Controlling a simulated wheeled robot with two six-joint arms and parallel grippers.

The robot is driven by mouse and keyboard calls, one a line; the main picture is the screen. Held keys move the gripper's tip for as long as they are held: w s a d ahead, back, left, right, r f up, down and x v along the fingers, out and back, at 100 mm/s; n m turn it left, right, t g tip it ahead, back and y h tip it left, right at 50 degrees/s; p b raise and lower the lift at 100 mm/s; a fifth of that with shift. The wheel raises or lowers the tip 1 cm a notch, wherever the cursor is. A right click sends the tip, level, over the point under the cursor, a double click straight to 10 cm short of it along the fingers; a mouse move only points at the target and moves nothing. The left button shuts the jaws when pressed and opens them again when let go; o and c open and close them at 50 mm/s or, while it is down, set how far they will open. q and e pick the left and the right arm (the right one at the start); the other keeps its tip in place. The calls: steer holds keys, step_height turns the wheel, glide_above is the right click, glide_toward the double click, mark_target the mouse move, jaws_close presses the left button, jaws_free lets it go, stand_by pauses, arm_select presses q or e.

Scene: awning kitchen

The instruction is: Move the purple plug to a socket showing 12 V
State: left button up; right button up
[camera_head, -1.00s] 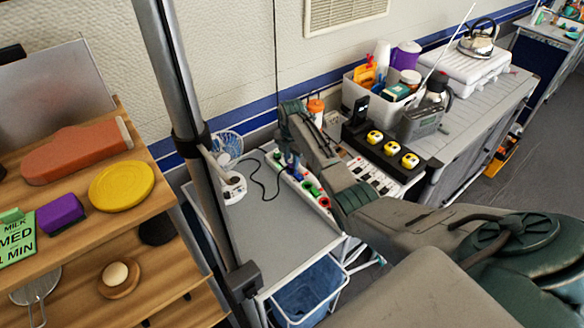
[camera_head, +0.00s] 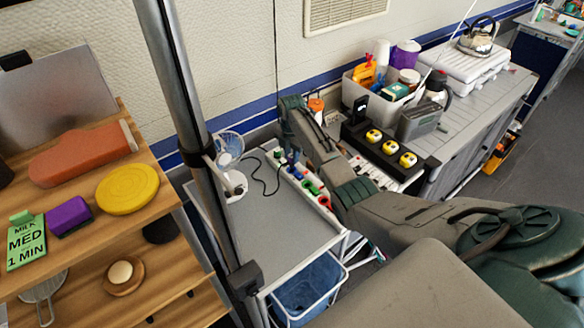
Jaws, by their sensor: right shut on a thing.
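The white socket strip (camera_head: 299,180) lies along the right side of the grey cart top. Several plugs sit along it, among them a green one (camera_head: 277,154) at the far end and a red one (camera_head: 323,200) nearer me. My right gripper (camera_head: 290,157) points down over the far part of the strip, shut on a small blue-purple piece that looks like the purple plug (camera_head: 290,158). My forearm partly hides it. I cannot tell whether the plug touches a socket. The voltage readings are too small to read. My left gripper is not in view.
A black cable (camera_head: 264,186) lies on the grey cart top (camera_head: 270,222). A small fan (camera_head: 229,148) stands at its left back. A wooden shelf (camera_head: 160,185) is at the left.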

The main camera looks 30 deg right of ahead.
mark_target(291, 156)
step_height(291, 156, up, 4)
steer(key=p, duration=0.3)
steer(key=shift+f+p, duration=0.15)
steer(key=shift+p, duration=0.2)
steer(key=s+f, duration=0.1)
steer(key=s, duration=0.1)
steer(key=s+f+p, duration=0.1)
steer(key=s, duration=0.2)
steer(key=s+f, duration=0.2)
steer(key=s, duration=0.1)
steer(key=shift+s+d, duration=0.2)
steer(key=shift+d, duration=0.15)
steer(key=shift+s, duration=0.1)
steer(key=shift+f+p, duration=0.15)
steer(key=shift+p, duration=0.55)
